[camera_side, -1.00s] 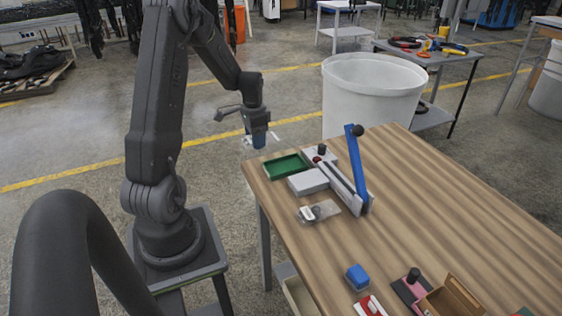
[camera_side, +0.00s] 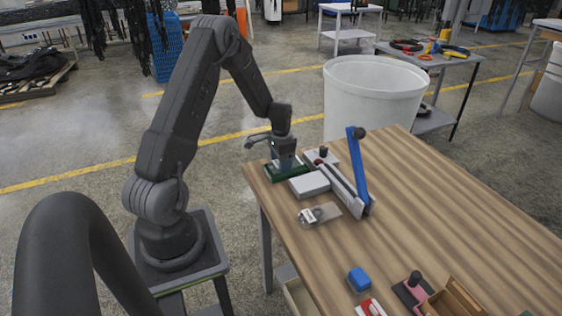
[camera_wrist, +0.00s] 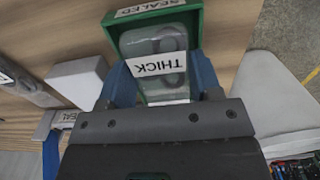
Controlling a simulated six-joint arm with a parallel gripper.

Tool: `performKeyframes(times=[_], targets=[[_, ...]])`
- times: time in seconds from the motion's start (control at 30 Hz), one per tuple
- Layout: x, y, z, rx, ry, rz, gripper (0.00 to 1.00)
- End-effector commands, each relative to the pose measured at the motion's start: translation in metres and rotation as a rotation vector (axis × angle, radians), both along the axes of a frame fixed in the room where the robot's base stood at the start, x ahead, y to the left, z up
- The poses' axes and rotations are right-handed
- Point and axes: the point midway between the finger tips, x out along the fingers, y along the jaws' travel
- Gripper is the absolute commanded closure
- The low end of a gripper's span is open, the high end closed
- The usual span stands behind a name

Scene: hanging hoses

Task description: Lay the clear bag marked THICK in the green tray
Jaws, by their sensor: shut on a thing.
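The clear bag marked THICK (camera_wrist: 155,47) shows in the wrist view with a dark curved piece inside and a white label across it. My gripper (camera_wrist: 162,70) is shut on the bag, with a blue finger at each side. The bag is over or inside the green tray (camera_wrist: 113,38), whose end label reads SEALED; I cannot tell whether it touches the floor of the tray. In the side view my gripper (camera_side: 284,163) points down at the green tray (camera_side: 273,176) on the table's far left corner and hides the bag and part of the tray.
A pale grey block (camera_side: 309,185) stands right beside the tray. Behind it is a sealer with a raised blue lever (camera_side: 361,170). Another clear bag (camera_side: 320,214) lies in front, and a blue block (camera_side: 359,279) is farther forward.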

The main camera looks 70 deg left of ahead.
Motion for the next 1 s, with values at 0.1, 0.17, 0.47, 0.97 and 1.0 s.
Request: performKeyframes(times=[0.1, 0.17, 0.47, 0.97, 1.0], targets=[[0.0, 0.0, 0.0, 0.0, 0.0, 0.0, 0.68], [0.0, 0.0, -0.002, 0.0, 0.001, 0.0, 0.68], [0.0, 0.0, -0.012, 0.0, 0.0, 0.0, 0.68], [-0.001, 0.0, -0.002, 0.001, 0.0, 0.0, 0.16], [0.0, 0.0, 0.004, 0.001, 0.0, 0.0, 0.16]])
